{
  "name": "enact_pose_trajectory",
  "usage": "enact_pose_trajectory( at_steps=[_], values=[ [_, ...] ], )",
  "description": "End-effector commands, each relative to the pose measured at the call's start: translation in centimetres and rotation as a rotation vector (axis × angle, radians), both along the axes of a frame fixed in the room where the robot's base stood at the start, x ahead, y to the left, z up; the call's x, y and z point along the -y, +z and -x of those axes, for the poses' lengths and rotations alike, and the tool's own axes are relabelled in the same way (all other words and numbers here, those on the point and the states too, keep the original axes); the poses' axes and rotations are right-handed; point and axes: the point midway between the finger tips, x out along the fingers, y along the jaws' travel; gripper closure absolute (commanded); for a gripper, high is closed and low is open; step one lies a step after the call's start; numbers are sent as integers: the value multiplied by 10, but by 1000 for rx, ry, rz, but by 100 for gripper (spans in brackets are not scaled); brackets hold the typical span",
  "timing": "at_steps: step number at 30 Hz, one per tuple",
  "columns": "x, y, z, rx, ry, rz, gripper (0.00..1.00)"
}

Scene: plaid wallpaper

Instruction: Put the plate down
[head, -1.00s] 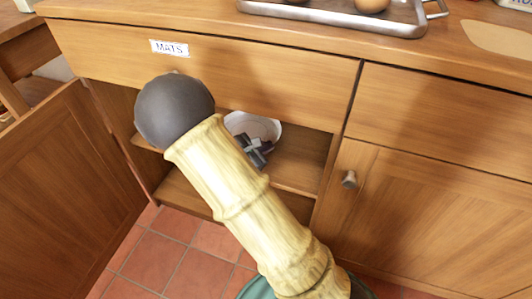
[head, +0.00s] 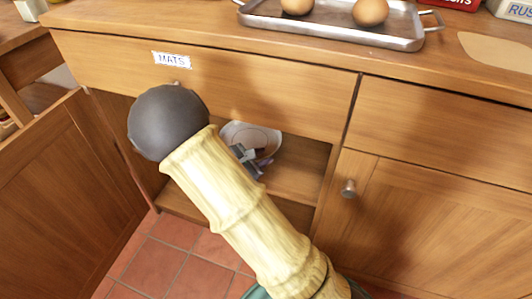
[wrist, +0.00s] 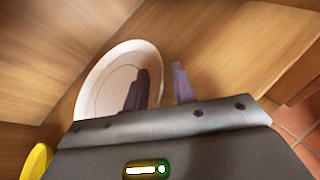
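The white plate (head: 252,132) is inside the open cupboard below the drawer labelled MATS, at the shelf. In the wrist view the plate (wrist: 108,85) is left of centre, against the wood. My gripper (wrist: 160,72) has its two dark fingers apart. One finger is over the plate's inner face, the other is outside its right rim, with a gap showing between rim and finger. In the head view my gripper (head: 250,158) is at the plate's near edge, and my arm hides part of the cupboard. I cannot tell whether the plate lies fully flat.
The cupboard door (head: 70,190) stands open at the left. The MATS drawer (head: 230,85) is shut above the opening. A closed door with a knob (head: 348,188) is at the right. A metal tray (head: 335,28) with eggs is on the counter. The shelf (head: 300,180) has bare room right of the plate.

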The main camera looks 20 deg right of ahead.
Motion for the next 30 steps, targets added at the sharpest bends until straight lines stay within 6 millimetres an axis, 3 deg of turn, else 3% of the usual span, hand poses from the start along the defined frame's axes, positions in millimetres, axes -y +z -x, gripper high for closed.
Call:
enact_pose_trajectory(
  at_steps=[3, 15, 30],
  values=[
    [-18, 14, 10, -2, 6, 1, 74],
    [-71, 37, 42, 1, 2, -1, 74],
    [-78, 37, 47, 1, 0, 0, 74]
  ],
)
